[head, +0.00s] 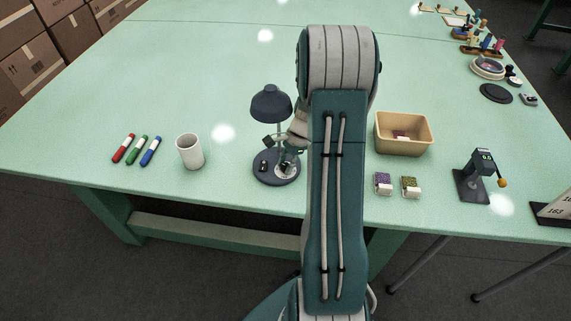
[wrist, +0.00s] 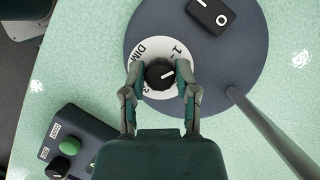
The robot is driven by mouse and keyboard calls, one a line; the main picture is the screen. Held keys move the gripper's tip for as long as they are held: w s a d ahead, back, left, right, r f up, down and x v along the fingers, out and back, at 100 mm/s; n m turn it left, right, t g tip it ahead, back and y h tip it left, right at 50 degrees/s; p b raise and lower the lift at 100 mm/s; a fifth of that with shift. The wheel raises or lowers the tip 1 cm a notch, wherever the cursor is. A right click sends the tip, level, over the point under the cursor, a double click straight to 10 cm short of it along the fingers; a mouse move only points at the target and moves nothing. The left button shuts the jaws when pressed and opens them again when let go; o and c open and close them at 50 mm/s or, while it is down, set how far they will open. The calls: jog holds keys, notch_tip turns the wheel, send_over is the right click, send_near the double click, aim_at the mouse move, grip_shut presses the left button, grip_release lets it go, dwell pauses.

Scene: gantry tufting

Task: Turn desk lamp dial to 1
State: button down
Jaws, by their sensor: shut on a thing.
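The desk lamp (head: 271,104) stands on the green table, with a dark shade over a round dark base (head: 262,181). In the wrist view, the lamp base (wrist: 235,85) carries a white dial ring (wrist: 140,54) lettered "DIM" and "1", partly covered by my fingers. A black knob (wrist: 159,74) sits at its centre, with a white pointer line aimed up and right, near the "1". My gripper (wrist: 160,82) has its two fingers shut on the knob from both sides. In the head view, my gripper (head: 287,160) is partly hidden at the base.
A black rocker switch (wrist: 212,14) is on the lamp base, and the lamp stem (wrist: 262,125) rises at right. A box with a green button (wrist: 70,146) lies lower left.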

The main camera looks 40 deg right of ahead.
dwell(0.5)
jog(key=shift+c, duration=1.9)
grip_release()
jog(key=shift+d, duration=0.1)
jog(key=v, duration=0.7)
jog(key=shift+w+d+r, duration=0.1)
jog(key=shift+w+d, duration=0.05)
